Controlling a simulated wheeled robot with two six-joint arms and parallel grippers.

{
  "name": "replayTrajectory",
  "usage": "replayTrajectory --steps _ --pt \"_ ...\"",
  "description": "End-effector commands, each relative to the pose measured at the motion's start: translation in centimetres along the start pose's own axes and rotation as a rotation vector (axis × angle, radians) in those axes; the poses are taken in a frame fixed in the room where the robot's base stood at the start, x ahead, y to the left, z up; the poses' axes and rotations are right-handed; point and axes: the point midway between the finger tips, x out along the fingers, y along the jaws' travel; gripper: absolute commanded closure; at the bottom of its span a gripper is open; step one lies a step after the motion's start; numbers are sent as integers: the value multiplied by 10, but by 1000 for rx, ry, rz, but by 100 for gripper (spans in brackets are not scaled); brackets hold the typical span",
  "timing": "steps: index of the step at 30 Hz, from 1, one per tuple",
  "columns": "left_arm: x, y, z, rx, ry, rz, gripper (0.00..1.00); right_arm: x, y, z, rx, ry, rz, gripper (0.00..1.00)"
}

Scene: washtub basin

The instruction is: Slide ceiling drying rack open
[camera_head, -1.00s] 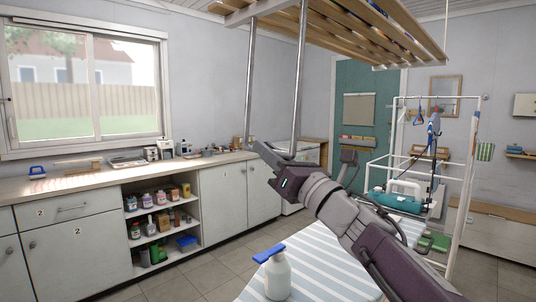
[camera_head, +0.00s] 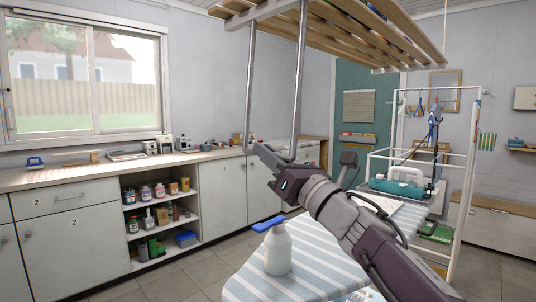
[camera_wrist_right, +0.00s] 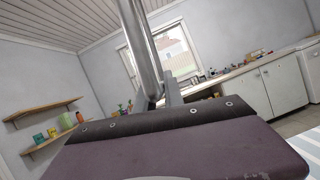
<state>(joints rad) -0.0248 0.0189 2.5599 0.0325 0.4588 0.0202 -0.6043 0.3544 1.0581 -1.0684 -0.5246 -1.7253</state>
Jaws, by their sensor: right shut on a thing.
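The ceiling drying rack (camera_head: 330,32), with wooden slats, hangs overhead at the top of the head view. A U-shaped metal handle (camera_head: 298,85) reaches down from it. My right gripper (camera_head: 262,152) is shut on the lower end of this handle, below the rack. My left gripper is not in view.
A striped board (camera_head: 310,255) bearing a white bottle (camera_head: 277,252) stands below my right arm. A counter (camera_head: 110,170) with cabinets runs along the left wall. A white frame (camera_head: 470,170) stands at the right. Tiled floor is clear between counter and board.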

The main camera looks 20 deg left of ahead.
Motion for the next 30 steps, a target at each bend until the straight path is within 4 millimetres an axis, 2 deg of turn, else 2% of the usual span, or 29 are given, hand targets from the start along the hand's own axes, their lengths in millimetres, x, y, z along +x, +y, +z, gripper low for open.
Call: replayTrajectory --steps 1,2,3,4,14,17,22,27,30 --pt "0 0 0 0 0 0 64 0 -1 -2 0 4 -1 100" --pt "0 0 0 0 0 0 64 0 -1 -2 0 4 -1 82" --pt "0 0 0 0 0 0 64 0 -1 -2 0 4 -1 71" --pt "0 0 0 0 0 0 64 0 -1 -2 0 3 -1 66" --pt "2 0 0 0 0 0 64 -3 0 -1 0 0 0 66" --pt "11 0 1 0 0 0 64 -15 -1 -2 -2 -1 -1 66" --pt "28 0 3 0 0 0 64 -50 -1 -4 -1 0 -2 66" --pt "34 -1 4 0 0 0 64 -78 -1 -2 -1 0 -3 66" --pt "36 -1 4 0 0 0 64 -87 -1 -1 -1 1 -1 66"
